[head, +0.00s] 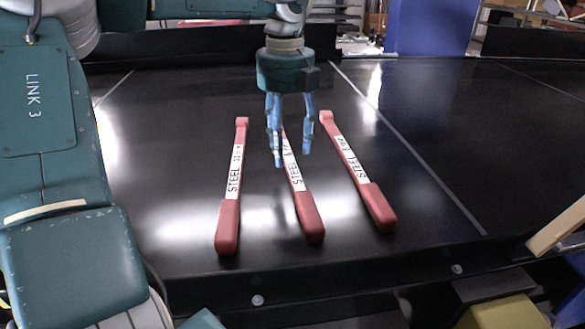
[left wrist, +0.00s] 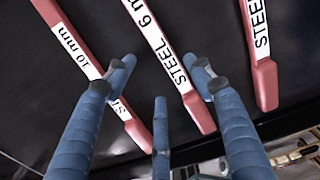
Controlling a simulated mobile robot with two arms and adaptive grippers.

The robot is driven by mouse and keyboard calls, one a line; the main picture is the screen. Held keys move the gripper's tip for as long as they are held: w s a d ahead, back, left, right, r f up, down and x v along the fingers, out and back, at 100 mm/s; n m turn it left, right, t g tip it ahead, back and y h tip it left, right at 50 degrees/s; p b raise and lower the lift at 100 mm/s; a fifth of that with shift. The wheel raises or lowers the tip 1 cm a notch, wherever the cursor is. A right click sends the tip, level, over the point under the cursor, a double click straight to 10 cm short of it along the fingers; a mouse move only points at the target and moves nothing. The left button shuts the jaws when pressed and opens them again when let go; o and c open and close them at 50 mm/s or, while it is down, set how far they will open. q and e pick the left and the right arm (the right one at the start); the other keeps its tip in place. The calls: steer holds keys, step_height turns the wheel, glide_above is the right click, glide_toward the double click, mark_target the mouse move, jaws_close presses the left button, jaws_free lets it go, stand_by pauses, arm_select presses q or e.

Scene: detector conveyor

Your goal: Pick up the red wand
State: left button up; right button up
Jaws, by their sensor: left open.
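Three red wands with white steel labels lie side by side on the black conveyor belt. The left wand (head: 228,226) is labelled 10 mm, the middle wand (head: 310,218) lies between, and the right wand (head: 378,208) slants to the right. My left gripper (head: 292,156) is open and empty, pointing down over the upper part of the middle wand and hiding some of it. In the left wrist view the middle wand (left wrist: 200,115) passes between the spread blue fingers, and one finger covers part of the left wand (left wrist: 70,40). My right gripper is not in view.
The black belt (head: 440,130) is clear to the right of the wands. A dark raised rail (head: 350,280) runs along its near edge. A blue panel (head: 430,25) stands behind the belt. A yellow block (head: 503,313) sits at the lower right.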

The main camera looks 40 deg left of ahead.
mark_target(290, 169)
arm_select(q)
steer(key=f+p, duration=0.1)
steer(key=f, duration=0.1)
steer(key=w+f+p, duration=0.1)
steer(key=f, duration=0.1)
steer(key=shift+d+f+p, duration=0.1)
steer(key=shift+f+p, duration=0.15)
steer(key=shift+p, duration=0.05)
steer(key=shift+f, duration=0.45)
steer(key=shift+s, duration=0.1)
steer(key=shift+c, duration=0.3)
steer(key=c, duration=0.9)
jaws_close()
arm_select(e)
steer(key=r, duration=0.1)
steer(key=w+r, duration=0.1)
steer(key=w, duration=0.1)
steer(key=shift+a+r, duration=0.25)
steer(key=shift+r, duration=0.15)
